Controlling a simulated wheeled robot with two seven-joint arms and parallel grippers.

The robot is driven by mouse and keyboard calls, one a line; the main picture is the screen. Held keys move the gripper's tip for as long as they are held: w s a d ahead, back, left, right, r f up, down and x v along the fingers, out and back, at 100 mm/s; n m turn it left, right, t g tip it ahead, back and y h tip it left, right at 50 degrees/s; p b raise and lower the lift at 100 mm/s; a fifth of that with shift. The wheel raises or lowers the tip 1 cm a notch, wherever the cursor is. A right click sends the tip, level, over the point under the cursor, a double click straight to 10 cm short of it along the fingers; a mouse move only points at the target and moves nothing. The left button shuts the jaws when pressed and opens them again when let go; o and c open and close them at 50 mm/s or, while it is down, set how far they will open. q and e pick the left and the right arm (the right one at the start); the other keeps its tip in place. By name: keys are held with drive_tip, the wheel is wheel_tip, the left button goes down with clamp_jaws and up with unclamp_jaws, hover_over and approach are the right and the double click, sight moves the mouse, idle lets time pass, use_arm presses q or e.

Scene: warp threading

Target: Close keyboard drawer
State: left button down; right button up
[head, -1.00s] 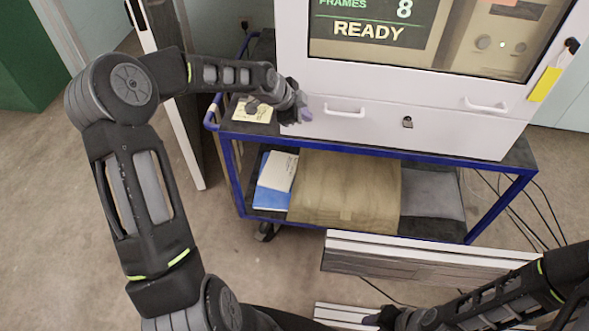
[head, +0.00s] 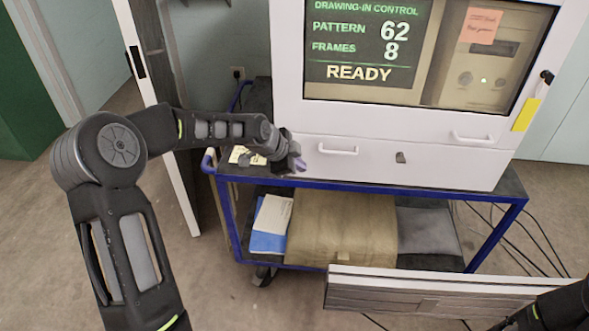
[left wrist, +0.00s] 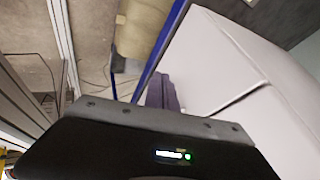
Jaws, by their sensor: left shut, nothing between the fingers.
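In the left wrist view the purple fingers (left wrist: 162,92) are beside a white face (left wrist: 205,60). My right gripper is out of view.
The cabinet stands on a blue-framed cart (head: 350,186). Its lower shelf holds a tan bundle (head: 340,228), papers (head: 272,220) and a grey item (head: 428,230). A white-edged panel (head: 440,290) stands in front. Cables (head: 520,235) hang at right. The floor at left is clear.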

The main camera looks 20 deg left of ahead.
use_arm(q)
drive_tip(key=v, duration=0.9)
drive_tip(key=shift+r, duration=0.1)
